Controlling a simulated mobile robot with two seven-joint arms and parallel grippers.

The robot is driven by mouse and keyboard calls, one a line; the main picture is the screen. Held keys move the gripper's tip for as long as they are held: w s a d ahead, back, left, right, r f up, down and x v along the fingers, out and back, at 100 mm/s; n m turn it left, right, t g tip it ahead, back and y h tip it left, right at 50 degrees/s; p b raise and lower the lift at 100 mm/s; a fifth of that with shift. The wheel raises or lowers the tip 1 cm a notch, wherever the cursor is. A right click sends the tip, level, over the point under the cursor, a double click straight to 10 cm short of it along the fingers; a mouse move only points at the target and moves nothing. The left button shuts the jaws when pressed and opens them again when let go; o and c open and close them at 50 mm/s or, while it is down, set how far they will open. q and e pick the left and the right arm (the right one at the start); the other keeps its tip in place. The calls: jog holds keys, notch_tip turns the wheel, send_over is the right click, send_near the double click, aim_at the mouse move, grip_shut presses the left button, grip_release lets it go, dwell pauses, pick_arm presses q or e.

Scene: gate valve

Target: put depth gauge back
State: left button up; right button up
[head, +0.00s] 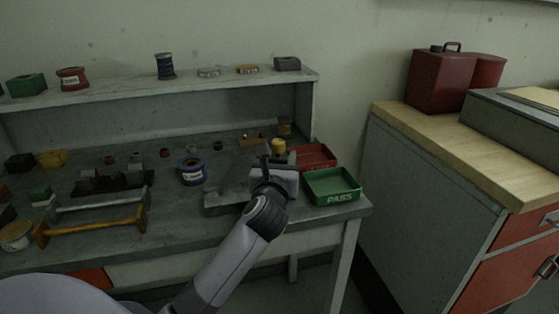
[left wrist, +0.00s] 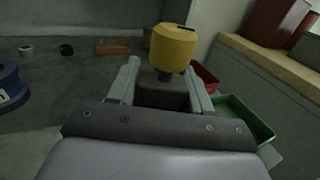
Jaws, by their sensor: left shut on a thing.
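My left gripper (head: 275,165) is above the right part of the workbench, beside the trays. It is shut on the depth gauge (left wrist: 174,50), which has a yellow cylindrical head and a dark stem running down between the fingers. The yellow head also shows in the head view (head: 279,147), just beyond the gripper. The gauge's lower end is hidden. A small wooden block (head: 250,141) lies at the back of the bench; in the left wrist view it is left of the gauge (left wrist: 113,47). My right gripper is not in view.
A red tray (head: 325,153) and a green tray marked PASS (head: 332,198) stand close to the right of my gripper. A blue spool (head: 192,173) stands to its left. A raised shelf (head: 120,91) runs along the back. Orange and grey handles lie at the left.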

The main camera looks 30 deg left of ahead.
pick_arm(q)
jog(key=shift+f, duration=0.1)
jog(key=o, duration=1.3)
jog(key=v, duration=1.2)
